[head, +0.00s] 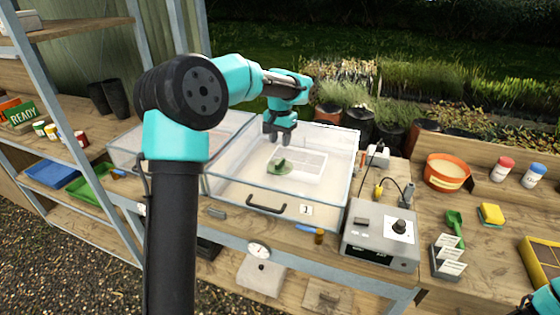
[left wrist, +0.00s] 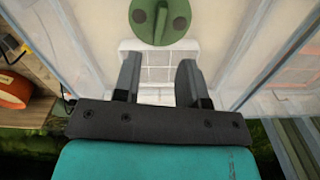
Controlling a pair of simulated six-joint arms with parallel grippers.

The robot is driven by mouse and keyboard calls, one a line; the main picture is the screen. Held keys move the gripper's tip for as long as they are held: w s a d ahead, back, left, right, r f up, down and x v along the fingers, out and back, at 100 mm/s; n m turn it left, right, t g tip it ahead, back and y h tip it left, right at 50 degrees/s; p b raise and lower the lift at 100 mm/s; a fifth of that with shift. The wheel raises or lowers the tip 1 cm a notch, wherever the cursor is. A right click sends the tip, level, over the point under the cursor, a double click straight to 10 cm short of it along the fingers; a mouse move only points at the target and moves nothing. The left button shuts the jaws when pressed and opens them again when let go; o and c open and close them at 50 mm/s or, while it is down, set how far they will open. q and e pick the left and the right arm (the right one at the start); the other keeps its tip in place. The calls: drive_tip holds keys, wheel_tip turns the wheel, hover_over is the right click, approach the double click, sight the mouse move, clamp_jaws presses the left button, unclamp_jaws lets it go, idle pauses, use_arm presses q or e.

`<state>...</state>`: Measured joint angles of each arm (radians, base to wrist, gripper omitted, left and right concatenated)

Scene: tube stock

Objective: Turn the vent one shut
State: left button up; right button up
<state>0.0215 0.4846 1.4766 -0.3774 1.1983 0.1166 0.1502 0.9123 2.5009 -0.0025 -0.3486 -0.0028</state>
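The vent is a green round disc (head: 280,166) with a raised grip bar across it, on the clear box (head: 235,190) labelled 1. The disc also shows at the top of the left wrist view (left wrist: 150,32), where its bar runs roughly up and down the picture between two dark round spots. My left gripper (head: 279,141) hangs above the box, over the vent's far side and apart from it. Its fingers (left wrist: 159,80) are spread, with nothing between them. Of my right arm only a teal piece shows in the head view's lower right corner; its gripper is not seen.
A second clear box (head: 125,152) stands to the left. A grey control unit (head: 380,232) with a black knob stands right of box 1. Open air surrounds the gripper.

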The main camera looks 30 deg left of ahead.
sight(280, 161)
use_arm(q)
wheel_tip(280, 161, down, 9)
drive_tip(key=shift+r, duration=0.1)
idle(0.4)
clamp_jaws()
